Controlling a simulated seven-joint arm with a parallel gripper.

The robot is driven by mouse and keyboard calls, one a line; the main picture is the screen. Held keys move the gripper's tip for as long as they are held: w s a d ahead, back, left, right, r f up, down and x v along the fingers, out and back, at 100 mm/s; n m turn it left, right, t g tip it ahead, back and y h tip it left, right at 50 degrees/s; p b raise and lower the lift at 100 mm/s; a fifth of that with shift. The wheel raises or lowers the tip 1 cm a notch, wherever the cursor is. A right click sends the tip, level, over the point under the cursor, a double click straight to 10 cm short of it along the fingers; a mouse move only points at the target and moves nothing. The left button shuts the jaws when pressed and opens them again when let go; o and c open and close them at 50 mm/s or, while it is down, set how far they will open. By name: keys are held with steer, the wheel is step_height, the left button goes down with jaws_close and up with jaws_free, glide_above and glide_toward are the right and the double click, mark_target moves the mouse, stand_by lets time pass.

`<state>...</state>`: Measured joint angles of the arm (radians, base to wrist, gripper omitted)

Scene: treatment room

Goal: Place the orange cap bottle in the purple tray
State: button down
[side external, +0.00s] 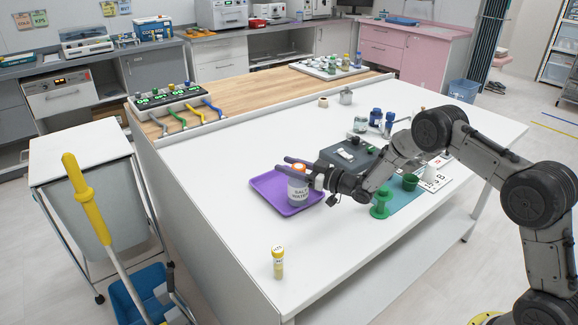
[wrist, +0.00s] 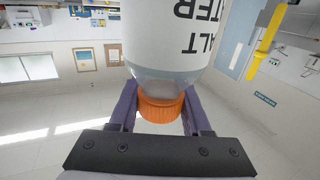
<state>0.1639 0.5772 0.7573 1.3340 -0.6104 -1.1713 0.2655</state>
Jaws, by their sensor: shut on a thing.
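The bottle (side external: 298,190) is white with an orange cap and "SALT WATER" lettering. In the side view it stands upright, cap at the top, over the purple tray (side external: 266,186). I cannot tell whether its base touches the tray floor. My gripper (side external: 293,166) comes in from the right, with its fingers at the bottle's cap. In the wrist view, the fingers of my gripper (wrist: 160,108) are on either side of the orange cap (wrist: 162,110), and the bottle body (wrist: 178,45) fills the top centre. The tray is not visible in the wrist view.
A grey device (side external: 350,153) stands behind my wrist. A green spool-shaped item (side external: 380,205) and a green cup (side external: 410,181) are right of the tray. A yellow-capped vial (side external: 278,262) stands near the front edge. The white table (side external: 225,205) is clear left of the tray.

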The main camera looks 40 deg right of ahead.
stand_by(0.3)
steer(key=shift+c, duration=1.8)
jaws_free()
steer(key=shift+f, duration=0.15)
